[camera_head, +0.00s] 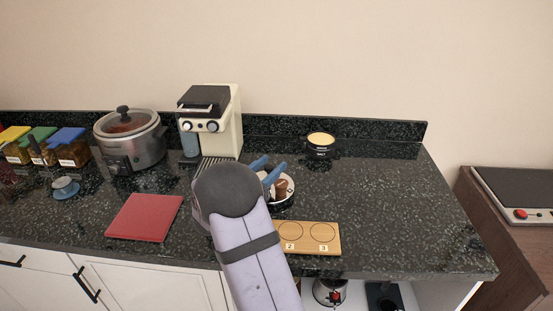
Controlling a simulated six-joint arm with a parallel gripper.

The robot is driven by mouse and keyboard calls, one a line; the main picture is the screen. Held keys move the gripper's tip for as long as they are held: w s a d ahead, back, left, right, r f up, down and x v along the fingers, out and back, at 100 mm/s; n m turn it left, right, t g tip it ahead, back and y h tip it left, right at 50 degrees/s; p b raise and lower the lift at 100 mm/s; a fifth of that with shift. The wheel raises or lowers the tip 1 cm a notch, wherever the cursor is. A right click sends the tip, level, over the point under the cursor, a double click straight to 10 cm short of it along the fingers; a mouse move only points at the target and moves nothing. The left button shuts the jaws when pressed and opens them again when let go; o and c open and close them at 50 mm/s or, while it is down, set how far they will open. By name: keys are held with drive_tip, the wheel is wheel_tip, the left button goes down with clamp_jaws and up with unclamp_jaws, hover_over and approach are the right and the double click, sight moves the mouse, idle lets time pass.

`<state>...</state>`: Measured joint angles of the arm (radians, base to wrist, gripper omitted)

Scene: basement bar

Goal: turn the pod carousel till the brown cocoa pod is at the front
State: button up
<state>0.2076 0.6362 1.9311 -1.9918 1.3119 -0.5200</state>
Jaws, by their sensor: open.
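The pod carousel (287,196) is a small round white stand on the dark counter, right of the coffee machine. My arm hides its left part. A brown pod (281,187) shows on its visible right side, close to my gripper. Other pods are hidden or too small to tell. My gripper (268,168) has blue fingers spread apart, and it is open over the back of the carousel. I cannot tell whether a finger touches the carousel or a pod.
A cream coffee machine (228,122) and a steel slow cooker (133,142) stand behind left. A red mat (145,217) lies left, a numbered wooden board (313,238) in front. A black tin (320,143) stands at the back. The counter's right side is clear.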

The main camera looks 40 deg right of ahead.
drive_tip(key=shift+p+x, duration=0.35)
drive_tip(key=shift+x, duration=1.45)
clamp_jaws()
